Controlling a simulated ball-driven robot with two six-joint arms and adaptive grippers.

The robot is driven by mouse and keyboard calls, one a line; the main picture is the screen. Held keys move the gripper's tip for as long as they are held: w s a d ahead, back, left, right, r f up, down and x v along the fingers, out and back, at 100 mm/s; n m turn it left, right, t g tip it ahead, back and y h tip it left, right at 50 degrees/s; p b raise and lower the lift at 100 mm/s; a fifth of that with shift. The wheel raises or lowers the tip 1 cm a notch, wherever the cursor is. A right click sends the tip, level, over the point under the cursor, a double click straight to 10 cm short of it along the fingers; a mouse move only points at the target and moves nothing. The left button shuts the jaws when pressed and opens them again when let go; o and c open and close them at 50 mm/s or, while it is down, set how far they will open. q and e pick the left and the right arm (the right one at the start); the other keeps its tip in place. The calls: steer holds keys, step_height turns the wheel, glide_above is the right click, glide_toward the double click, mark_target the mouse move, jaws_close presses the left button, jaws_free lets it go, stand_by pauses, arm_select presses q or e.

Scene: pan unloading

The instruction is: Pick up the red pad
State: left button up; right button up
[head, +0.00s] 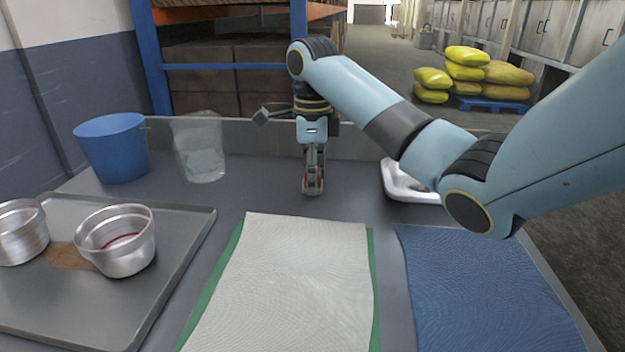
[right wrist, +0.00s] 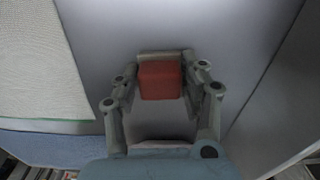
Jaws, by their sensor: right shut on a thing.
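My right gripper (head: 312,184) points straight down over the grey table, behind the pale cloth. In the right wrist view its fingers (right wrist: 161,85) are closed on the sides of the red pad (right wrist: 160,80), a small block-like red piece. In the head view the fingers hide most of the pad, and only thin reddish slivers show at the tips. I cannot tell whether the pad touches the table. My left gripper is not in view.
A grey tray (head: 178,270) at left holds two metal pans, the nearer one (head: 118,262) with red inside. A blue bucket (head: 112,150) and clear container (head: 199,150) stand behind. A white dish (head: 400,187) is right of the gripper; a blue cloth (head: 485,290) lies front right.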

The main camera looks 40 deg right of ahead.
mark_target(322, 187)
steer(key=shift+r, duration=0.45)
step_height(322, 187, up, 3)
steer(key=shift+f+p, duration=0.1)
steer(key=shift+p, duration=0.6)
steer(key=s+r+p, duration=0.2)
steer(key=p, duration=0.1)
steer(key=shift+s+d+r, duration=0.15)
steer(key=shift+d+r, duration=0.05)
steer(key=shift+r, duration=0.05)
steer(key=s+r+p, duration=0.2)
steer(key=s+r, duration=0.2)
steer(key=s, duration=0.5)
steer(key=shift+s+d+r, duration=0.15)
steer(key=shift+d+r, duration=0.25)
